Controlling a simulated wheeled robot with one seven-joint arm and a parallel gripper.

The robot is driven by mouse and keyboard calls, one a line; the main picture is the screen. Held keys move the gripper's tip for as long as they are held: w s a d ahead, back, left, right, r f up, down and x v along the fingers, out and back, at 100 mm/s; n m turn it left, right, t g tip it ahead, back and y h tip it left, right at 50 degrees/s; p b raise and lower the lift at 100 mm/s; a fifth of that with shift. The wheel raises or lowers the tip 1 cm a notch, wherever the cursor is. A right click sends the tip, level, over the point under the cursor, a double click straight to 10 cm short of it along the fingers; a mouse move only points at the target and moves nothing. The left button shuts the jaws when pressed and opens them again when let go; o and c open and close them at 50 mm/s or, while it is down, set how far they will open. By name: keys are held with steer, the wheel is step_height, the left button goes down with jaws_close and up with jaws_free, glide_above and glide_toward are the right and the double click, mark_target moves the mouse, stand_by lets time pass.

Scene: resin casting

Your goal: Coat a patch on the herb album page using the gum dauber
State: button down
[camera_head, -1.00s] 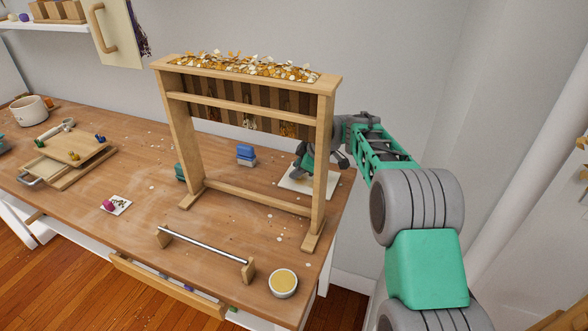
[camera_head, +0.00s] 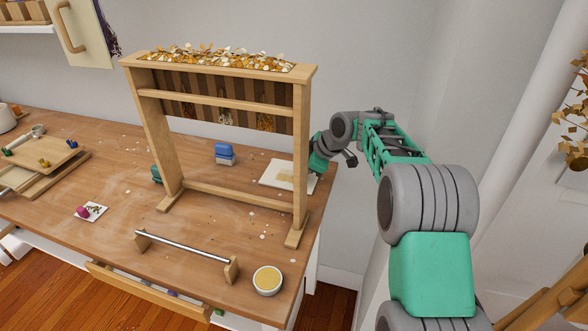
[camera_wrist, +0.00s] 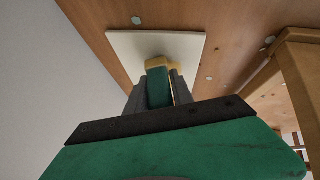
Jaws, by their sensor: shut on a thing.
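The album page (camera_head: 268,175) is a pale sheet lying at the table's right end, behind the frame's right post. A tan patch (camera_head: 285,179) shows on it. My gripper (camera_head: 317,170) is at the page's right edge, partly hidden. The wrist view shows its fingers (camera_wrist: 157,92) shut on the gum dauber (camera_wrist: 158,85), which has a green handle and a yellowish tip (camera_wrist: 156,62). The tip overlaps the near part of the page (camera_wrist: 125,42) in that view; I cannot tell whether it touches. The dauber is not distinguishable in the head view.
A wooden frame (camera_head: 300,185) with petals on top stands between the page and the front. A round bowl of yellow gum (camera_head: 267,280) and a metal rod on stands (camera_head: 182,247) are in front.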

steer(key=shift+s+d+f, duration=0.1)
steer(key=shift+s+d, duration=0.05)
steer(key=shift+d, duration=0.15)
steer(key=shift+w+a+p, duration=0.1)
steer(key=shift+w+a, duration=0.5)
steer(key=shift+a, duration=0.85)
steer(key=shift+w+a+p, duration=0.15)
steer(key=shift+w+a, duration=0.45)
steer(key=shift+a, duration=0.9)
steer(key=shift+w+a+p, duration=0.1)
steer(key=shift+w+a, duration=0.5)
steer(key=shift+a, duration=0.85)
steer(key=shift+r, duration=0.2)
steer(key=shift+r+p, duration=1.95)
steer(key=shift+r, duration=0.95)
step_height(320, 180, up, 3)
steer(key=shift+p, duration=1)
